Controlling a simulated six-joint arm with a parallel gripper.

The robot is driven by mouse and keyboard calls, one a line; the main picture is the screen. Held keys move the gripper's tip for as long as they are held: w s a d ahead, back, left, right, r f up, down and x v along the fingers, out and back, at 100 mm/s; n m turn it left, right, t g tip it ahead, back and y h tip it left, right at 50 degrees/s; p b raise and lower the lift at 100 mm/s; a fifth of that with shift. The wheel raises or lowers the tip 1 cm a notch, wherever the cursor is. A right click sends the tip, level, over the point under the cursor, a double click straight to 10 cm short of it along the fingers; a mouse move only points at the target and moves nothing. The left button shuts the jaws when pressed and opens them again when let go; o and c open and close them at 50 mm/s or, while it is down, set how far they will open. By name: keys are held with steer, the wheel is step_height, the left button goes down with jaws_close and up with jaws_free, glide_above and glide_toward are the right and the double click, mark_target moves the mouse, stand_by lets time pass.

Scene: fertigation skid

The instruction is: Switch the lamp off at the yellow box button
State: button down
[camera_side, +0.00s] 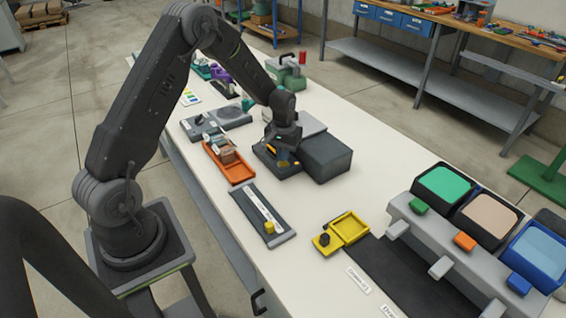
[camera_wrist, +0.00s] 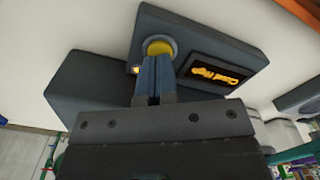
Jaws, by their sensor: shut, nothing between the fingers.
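A dark grey box unit (camera_side: 325,158) stands on the table below my gripper (camera_side: 283,148). In the wrist view its top panel (camera_wrist: 205,35) carries a round yellow button (camera_wrist: 160,46), a small glowing yellow-orange light (camera_wrist: 135,69) beside it, and a dark window with glowing orange marks (camera_wrist: 214,73). My gripper (camera_wrist: 156,60) is shut and empty, pointing down at the button. The fingertips overlap the button's near edge in the wrist view; whether they touch it or hover just above cannot be told. The arm partly hides the panel in the side view.
An orange tray (camera_side: 241,174) with small items lies left of the unit. A slider panel with a yellow knob (camera_side: 269,227) and a yellow tray (camera_side: 350,226) lie nearer the front. Coloured bins (camera_side: 446,187) stand at right. White table between them is clear.

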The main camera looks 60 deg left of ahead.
steer(key=shift+f, duration=0.75)
stand_by(0.5)
steer(key=shift+r, duration=3.55)
steer(key=s+d+r+m+t, duration=0.1)
steer(key=s+d+r, duration=0.35)
steer(key=r, duration=0.35)
steer(key=s+d+r+m+t, duration=0.2)
steer(key=s+d+r, duration=0.3)
steer(key=r, duration=0.4)
steer(key=s+d+r+m+t, duration=0.1)
steer(key=s+d+r, duration=0.1)
steer(key=s, duration=0.5)
steer(key=s+d+r+m+t, duration=0.1)
steer(key=s+d+r+m, duration=0.1)
steer(key=s+d, duration=0.3)
steer(key=shift+s+d+t, duration=0.3)
steer(key=shift+s, duration=0.9)
